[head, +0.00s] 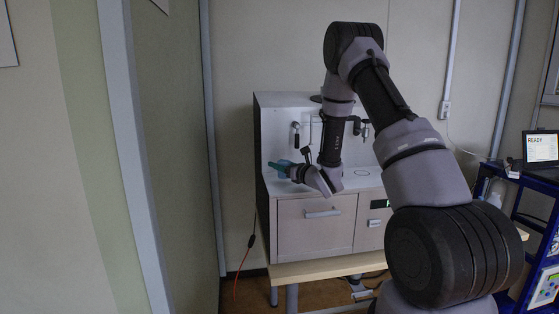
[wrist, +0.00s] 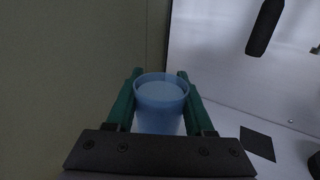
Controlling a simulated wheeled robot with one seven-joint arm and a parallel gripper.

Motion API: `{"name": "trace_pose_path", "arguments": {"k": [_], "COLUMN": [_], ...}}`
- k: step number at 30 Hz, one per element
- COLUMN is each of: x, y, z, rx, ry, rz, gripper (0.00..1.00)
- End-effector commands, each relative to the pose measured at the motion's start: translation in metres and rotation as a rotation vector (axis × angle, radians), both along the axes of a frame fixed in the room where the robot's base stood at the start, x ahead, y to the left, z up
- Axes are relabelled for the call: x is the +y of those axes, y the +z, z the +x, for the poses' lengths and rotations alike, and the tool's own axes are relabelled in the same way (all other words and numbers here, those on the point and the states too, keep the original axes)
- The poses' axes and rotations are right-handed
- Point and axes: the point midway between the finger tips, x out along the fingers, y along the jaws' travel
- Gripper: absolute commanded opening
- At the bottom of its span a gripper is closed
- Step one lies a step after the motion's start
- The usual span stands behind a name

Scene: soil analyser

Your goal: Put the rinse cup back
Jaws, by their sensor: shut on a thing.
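The rinse cup (wrist: 161,103) is a translucent blue cup, seen in the wrist view between the two green fingers of my gripper (wrist: 161,92). My gripper is shut on it, with a finger on either side of its wall. In the head view my gripper (head: 281,167) is at the left edge of the soil analyser (head: 316,227), above the level of its white top. The cup is too small to make out clearly in the head view. In the wrist view a dark square (wrist: 257,143) lies on the white surface to the right of the cup.
The analyser has a drawer with a handle (head: 322,213) and a black-handled lever (head: 296,138) on its back panel. It stands on a wooden table (head: 290,270). A green wall (head: 172,150) is close on the left. A blue rack (head: 535,190) with a screen stands right.

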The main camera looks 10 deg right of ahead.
Motion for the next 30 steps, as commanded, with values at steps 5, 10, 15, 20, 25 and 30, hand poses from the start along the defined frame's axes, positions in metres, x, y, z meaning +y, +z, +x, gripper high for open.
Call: {"name": "trace_pose_path", "arguments": {"k": [5, 10, 15, 20, 25, 30], "x": [0.000, 0.000, 0.000, 0.000, 0.000, 0.000], "y": [-0.024, -0.027, -0.027, -0.030, -0.030, -0.030], "z": [0.000, 0.000, 0.000, 0.000, 0.000, 0.000], "rx": [0.002, -0.001, -0.001, -0.001, -0.001, -0.001], "ry": [-0.001, 0.000, 0.000, 0.000, 0.000, 0.000], "rz": [0.000, 0.000, 0.000, -0.001, -0.001, -0.001], "gripper": [0.00, 0.00, 0.00, 0.61, 0.83, 0.83]}}
